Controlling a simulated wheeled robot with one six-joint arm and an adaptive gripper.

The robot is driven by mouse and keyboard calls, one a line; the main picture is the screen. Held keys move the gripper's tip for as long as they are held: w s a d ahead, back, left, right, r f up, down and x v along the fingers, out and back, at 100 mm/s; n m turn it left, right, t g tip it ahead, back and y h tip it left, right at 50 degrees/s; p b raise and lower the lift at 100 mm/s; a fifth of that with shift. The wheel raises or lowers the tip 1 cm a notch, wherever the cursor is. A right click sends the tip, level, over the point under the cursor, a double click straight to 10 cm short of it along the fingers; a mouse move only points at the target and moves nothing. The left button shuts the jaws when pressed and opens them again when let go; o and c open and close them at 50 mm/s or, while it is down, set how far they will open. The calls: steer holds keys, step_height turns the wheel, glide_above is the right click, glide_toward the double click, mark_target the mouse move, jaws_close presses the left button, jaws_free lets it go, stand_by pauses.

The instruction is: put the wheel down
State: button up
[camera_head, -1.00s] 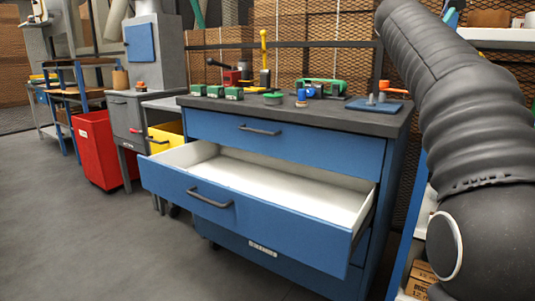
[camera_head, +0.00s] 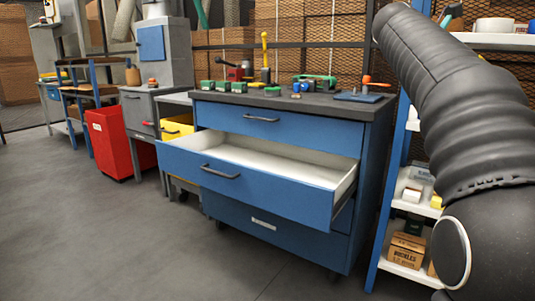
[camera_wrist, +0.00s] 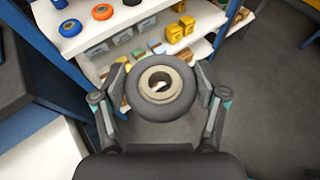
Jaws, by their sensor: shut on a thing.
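The wheel (camera_wrist: 178,100) is a dark grey ring with a beige hub, in the wrist view. My gripper (camera_wrist: 160,92) is shut on it, with one finger at its left side and one at its right. The wheel is held up in the air, with shelves and floor showing beyond it. In the head view my arm fills the right side, and neither the gripper nor the wheel shows there.
A blue cabinet (camera_head: 285,135) stands mid-view with its drawer (camera_head: 250,185) pulled out, seemingly empty. Tools lie on its dark top. White shelves (camera_wrist: 90,35) with an orange ring (camera_wrist: 102,12), a blue ring (camera_wrist: 70,28) and bins stand nearby. Grey floor (camera_head: 90,230) is clear.

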steer(key=w+a+f+n+t+y, duration=0.1)
steer(key=a+f+n+t+y, duration=0.25)
steer(key=a+f, duration=0.95)
steer(key=w+a+f+n+t+y, duration=0.15)
steer(key=a+f+n, duration=0.25)
steer(key=f, duration=1.9)
steer(key=w+a+f+n+t+y, duration=0.1)
steer(key=a+f+n+t+y, duration=0.5)
steer(key=f, duration=1.3)
steer(key=shift+w+a+r+m+g+h+p, duration=0.1)
steer(key=shift+a+r+m+g+h+p, duration=0.35)
steer(key=shift+r+p, duration=0.4)
steer(key=shift+a+r+m+g+h+p, duration=0.35)
steer(key=shift+r+m+g+p, duration=0.15)
steer(key=shift+r+p, duration=0.35)
steer(key=shift+w+a+r+m+g+h+p, duration=0.1)
steer(key=shift+a+r+m+g+h+p, duration=0.2)
steer(key=shift+r+m+g+h+p, duration=0.5)
steer(key=shift+r+n+t+y, duration=0.15)
steer(key=shift+n+t+y, duration=0.15)
steer(key=shift+t+y, duration=0.1)
